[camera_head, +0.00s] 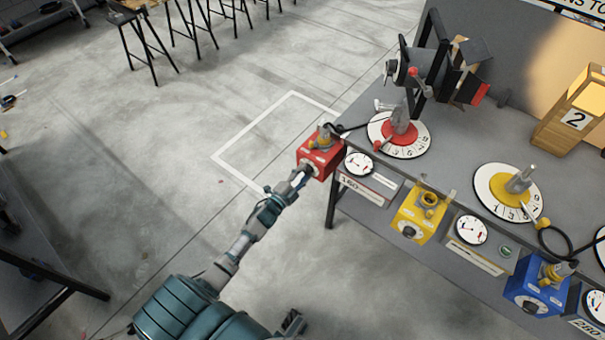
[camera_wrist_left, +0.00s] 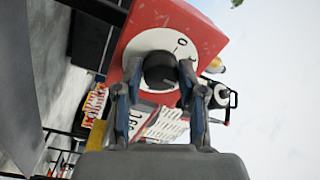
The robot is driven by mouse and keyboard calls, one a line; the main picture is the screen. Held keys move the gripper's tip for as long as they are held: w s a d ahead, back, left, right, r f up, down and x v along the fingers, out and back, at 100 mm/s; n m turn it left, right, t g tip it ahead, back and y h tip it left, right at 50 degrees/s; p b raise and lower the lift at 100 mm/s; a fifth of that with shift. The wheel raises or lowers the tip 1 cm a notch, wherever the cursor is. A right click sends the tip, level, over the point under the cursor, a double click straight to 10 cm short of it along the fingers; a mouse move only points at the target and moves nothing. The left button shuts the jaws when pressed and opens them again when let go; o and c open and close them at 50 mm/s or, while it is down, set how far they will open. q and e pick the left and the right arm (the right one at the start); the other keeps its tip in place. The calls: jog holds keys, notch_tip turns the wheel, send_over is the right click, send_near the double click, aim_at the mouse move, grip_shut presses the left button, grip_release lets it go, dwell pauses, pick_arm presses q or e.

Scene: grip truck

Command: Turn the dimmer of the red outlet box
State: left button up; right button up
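The red outlet box (camera_head: 321,158) is at the left front corner of the workbench in the head view, with a yellow socket and a plugged-in cable on top. In the left wrist view the red box (camera_wrist_left: 172,22) fills the top middle. Its round black dimmer knob (camera_wrist_left: 160,71) sits on a white dial with a "0" mark. My left gripper (camera_head: 303,174) reaches the front face of the box. In the left wrist view its two fingers (camera_wrist_left: 160,68) lie on both sides of the knob and look closed on it. The gripper hides the dimmer in the head view. My right gripper does not show.
A yellow outlet box (camera_head: 416,217) and a blue outlet box (camera_head: 538,285) stand further right along the bench front. Gauges, numbered dials (camera_head: 500,205) and a wooden box marked 2 (camera_head: 575,115) are on the grey bench (camera_head: 470,140). Open concrete floor lies left.

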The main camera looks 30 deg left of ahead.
pick_arm(q)
jog(key=o, duration=0.3)
jog(key=shift+f, duration=0.2)
jog(key=shift+r, duration=0.1)
jog(key=s, duration=1.2)
jog(key=shift+a+f, duration=0.35)
jog(key=shift+a, duration=0.1)
jog(key=shift+w, duration=0.1)
